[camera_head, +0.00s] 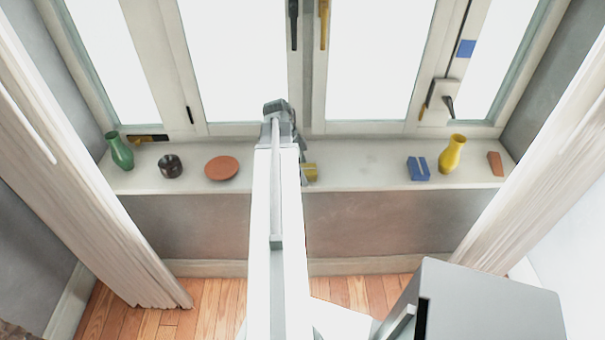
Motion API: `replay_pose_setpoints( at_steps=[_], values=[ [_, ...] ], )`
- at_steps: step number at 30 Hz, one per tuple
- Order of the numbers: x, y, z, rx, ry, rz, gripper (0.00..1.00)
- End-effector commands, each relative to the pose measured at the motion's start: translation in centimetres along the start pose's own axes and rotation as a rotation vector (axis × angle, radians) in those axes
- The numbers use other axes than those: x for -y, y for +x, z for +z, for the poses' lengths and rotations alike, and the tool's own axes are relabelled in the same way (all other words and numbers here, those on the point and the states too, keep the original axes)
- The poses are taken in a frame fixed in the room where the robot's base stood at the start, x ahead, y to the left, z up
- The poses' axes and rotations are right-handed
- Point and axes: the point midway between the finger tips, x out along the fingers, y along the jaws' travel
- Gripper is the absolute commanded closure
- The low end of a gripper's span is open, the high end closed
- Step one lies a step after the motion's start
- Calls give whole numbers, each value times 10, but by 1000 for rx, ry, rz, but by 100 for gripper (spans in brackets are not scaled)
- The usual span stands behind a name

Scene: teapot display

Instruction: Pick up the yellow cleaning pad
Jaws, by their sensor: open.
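A small yellow block, which looks like the cleaning pad (311,172), sits on the window sill (350,165) near its middle, just right of my arm. My gripper (304,168) hangs down from the arm's far end, close beside the pad. The jaws are open. They are small and partly hidden behind the arm, so I cannot tell whether they touch the pad or stand around it.
Left on the sill are a green vase (121,152), a dark pot (170,166) and an orange-brown plate (221,168). Right are a blue block (418,169), a yellow vase (452,154) and a brown block (495,163). Curtains flank both sides.

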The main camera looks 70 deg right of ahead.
Motion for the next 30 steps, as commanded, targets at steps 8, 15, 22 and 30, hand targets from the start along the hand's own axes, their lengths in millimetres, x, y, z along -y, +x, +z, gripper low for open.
replay_pose_setpoints(
  at_steps=[8,15,22,30],
  values=[
    [0,1,1,0,-1,0,18],
    [0,1,1,0,-1,0,79],
    [0,0,1,0,-2,-1,90],
    [0,-26,-7,0,-2,-1,90]
  ],
)
